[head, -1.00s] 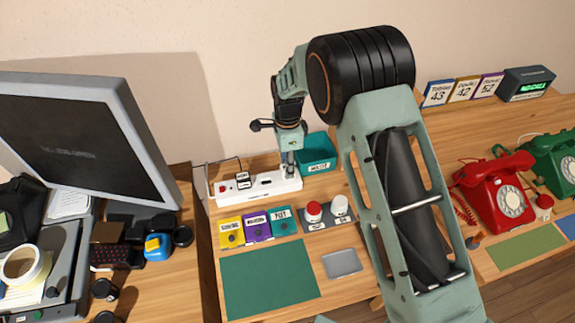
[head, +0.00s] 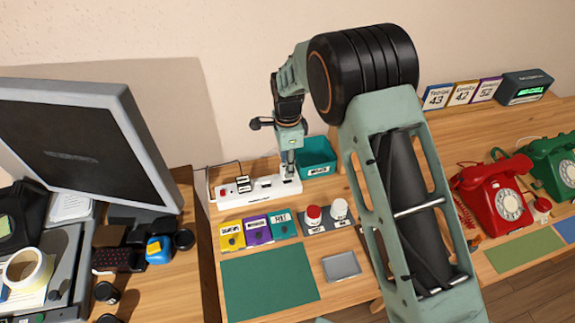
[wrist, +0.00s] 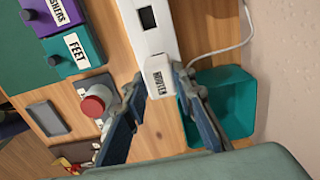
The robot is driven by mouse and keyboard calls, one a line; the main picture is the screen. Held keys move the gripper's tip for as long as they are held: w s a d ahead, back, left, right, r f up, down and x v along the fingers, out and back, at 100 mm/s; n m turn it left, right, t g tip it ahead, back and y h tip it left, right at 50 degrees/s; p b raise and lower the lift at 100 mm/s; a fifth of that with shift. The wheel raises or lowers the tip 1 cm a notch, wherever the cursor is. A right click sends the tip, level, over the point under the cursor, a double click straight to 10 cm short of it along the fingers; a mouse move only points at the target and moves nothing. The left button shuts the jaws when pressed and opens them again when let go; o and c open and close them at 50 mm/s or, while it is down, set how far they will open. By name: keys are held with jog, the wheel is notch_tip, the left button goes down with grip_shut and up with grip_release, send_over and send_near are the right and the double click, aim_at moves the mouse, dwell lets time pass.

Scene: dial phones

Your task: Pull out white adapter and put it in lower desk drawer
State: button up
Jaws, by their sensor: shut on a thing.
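In the head view my gripper (head: 289,172) points down at the right end of the power strip (head: 250,198) and largely covers the adapter. I cannot tell whether the adapter's prongs are still in the socket. No desk drawer shows clearly in either view.
A teal bin (head: 318,158) stands right beside the strip's end. Yellow, purple and teal labelled boxes (head: 257,229), red and white knobs (head: 314,213) and a grey plate (head: 341,266) lie in front. A monitor (head: 75,140) is at left, red and green phones at right.

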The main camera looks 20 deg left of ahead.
jog(key=shift+r, duration=0.15)
jog(key=shift+r+p, duration=0.95)
jog(key=shift+r, duration=0.9)
